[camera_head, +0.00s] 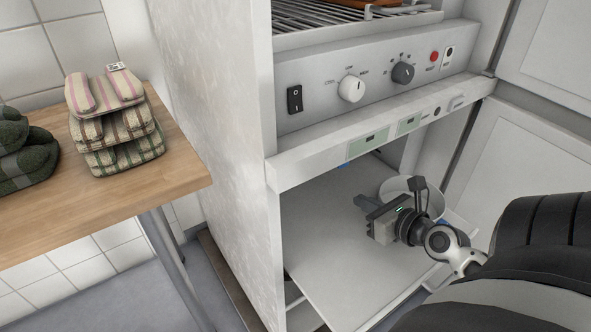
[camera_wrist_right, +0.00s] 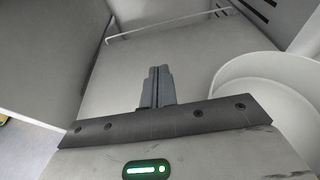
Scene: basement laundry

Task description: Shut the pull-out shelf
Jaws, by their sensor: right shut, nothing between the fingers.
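The pull-out shelf (camera_head: 340,245) is a flat light-grey panel in the lower opening of a white cabinet, below the control panel. A white round bowl or bucket (camera_head: 398,187) stands on it towards the right, and shows at the right of the right wrist view (camera_wrist_right: 270,95). My right gripper (camera_head: 362,203) is over the shelf, in front of the bucket and apart from the cabinet's side wall. In the wrist view its fingers (camera_wrist_right: 158,85) are together with nothing between them. Whether they touch the shelf is unclear. My left gripper is not in view.
The control panel (camera_head: 375,88) with knobs and switches overhangs the opening. The cabinet's side wall (camera_head: 215,130) bounds it on the left. An open door (camera_head: 530,165) stands at right. A wooden table (camera_head: 100,195) with folded towels (camera_head: 112,120) is at left.

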